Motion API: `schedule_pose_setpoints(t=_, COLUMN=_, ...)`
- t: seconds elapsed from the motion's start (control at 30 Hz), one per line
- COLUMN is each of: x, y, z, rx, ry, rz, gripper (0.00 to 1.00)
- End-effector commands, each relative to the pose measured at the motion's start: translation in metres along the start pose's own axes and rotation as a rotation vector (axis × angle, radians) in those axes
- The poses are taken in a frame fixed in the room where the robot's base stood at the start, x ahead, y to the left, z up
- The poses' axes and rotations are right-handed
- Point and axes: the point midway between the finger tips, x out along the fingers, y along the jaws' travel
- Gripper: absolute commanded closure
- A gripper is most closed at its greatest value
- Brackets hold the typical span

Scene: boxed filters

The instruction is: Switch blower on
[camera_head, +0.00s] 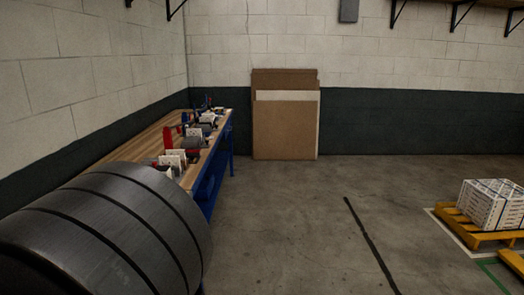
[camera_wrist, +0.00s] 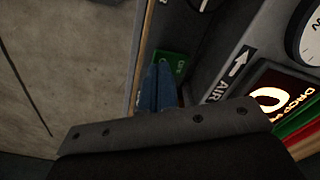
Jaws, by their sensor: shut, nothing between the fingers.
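In the wrist view, my gripper (camera_wrist: 159,69) is shut, its two blue fingers side by side with nothing between them. The fingertips lie over a small green plate or switch (camera_wrist: 178,66) with faint light lettering, too small to read surely. The fingers hide part of it, and I cannot tell whether they touch it. It sits near the left edge of a dark panel (camera_wrist: 207,58). The panel has a white arrow label reading AIR (camera_wrist: 229,75). No blower is clearly recognisable, and the gripper does not show in the head view.
In the head view, a wooden-topped bench (camera_head: 150,142) runs along the left wall. Cardboard sheets (camera_head: 284,130) lean at the back. Boxes (camera_head: 490,203) stand on a yellow pallet (camera_head: 470,232).

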Motion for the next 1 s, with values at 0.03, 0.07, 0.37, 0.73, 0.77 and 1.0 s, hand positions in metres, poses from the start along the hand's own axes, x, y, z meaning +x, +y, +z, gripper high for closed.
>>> schedule_pose_setpoints(t=0.03, x=0.001, y=0.0, z=0.0, rx=0.0, ry=0.0, rz=0.0, gripper=1.0)
schedule_pose_setpoints(t=0.07, x=0.001, y=0.0, z=0.0, rx=0.0, ry=0.0, rz=0.0, gripper=1.0)
schedule_pose_setpoints(t=0.37, x=0.006, y=0.0, z=0.0, rx=0.0, ry=0.0, rz=0.0, gripper=1.0)
schedule_pose_setpoints(t=0.73, x=0.011, y=0.0, z=0.0, rx=0.0, ry=0.0, rz=0.0, gripper=1.0)
schedule_pose_setpoints(t=0.77, x=0.012, y=0.0, z=0.0, rx=0.0, ry=0.0, rz=0.0, gripper=1.0)
schedule_pose_setpoints(t=1.0, x=0.001, y=-0.001, z=-0.001, rx=0.0, ry=0.002, rz=-0.002, gripper=1.0)
